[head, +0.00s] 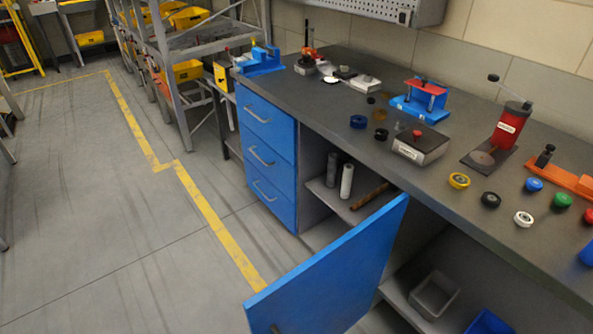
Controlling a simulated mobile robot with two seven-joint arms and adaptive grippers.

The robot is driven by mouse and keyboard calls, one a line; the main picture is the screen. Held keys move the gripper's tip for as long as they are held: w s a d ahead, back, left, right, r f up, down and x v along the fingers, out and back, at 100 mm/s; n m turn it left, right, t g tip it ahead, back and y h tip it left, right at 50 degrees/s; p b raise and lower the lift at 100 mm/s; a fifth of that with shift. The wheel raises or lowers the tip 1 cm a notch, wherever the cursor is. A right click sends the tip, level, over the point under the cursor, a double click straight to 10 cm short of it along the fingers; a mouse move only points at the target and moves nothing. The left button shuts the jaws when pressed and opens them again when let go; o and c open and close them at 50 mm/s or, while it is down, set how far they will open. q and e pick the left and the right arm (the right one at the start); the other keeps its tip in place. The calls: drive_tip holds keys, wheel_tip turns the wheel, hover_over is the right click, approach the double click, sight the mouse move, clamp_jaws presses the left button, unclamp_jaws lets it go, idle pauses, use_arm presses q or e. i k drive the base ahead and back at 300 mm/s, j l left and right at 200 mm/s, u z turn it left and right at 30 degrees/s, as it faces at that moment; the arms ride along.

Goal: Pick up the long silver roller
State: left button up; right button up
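Two upright cylinders stand close together on the shelf inside the open cabinet under the workbench. The light silver roller (347,181) stands in front and slightly right. The darker grey roller (332,168) stands just behind it to the left. A brown rod (369,196) lies on the same shelf (320,188) to their right, partly hidden by the open blue door (335,270). I cannot tell exactly how the two rollers compare in length. Neither of my grippers is in view.
The blue door swings out into the room in front of the cabinet. Blue drawers (268,155) flank the opening on the left. The dark worktop (440,170) above holds caps and fixtures. Grey (434,295) and blue (488,322) bins sit low at right. The left floor is clear.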

sight(332, 157)
drive_tip(key=i+j+u, duration=0.2)
drive_tip(key=j+u, duration=0.15)
drive_tip(key=j, duration=0.15)
drive_tip(key=i+j+u, duration=0.2)
drive_tip(key=j+u, duration=0.2)
drive_tip(key=i+j+u, duration=0.35)
drive_tip(key=i+z, duration=0.55)
drive_tip(key=z, duration=0.3)
drive_tip(key=i+j+z, duration=0.2)
drive_tip(key=z, duration=0.2)
drive_tip(key=i+j+z, duration=0.25)
drive_tip(key=z, duration=0.15)
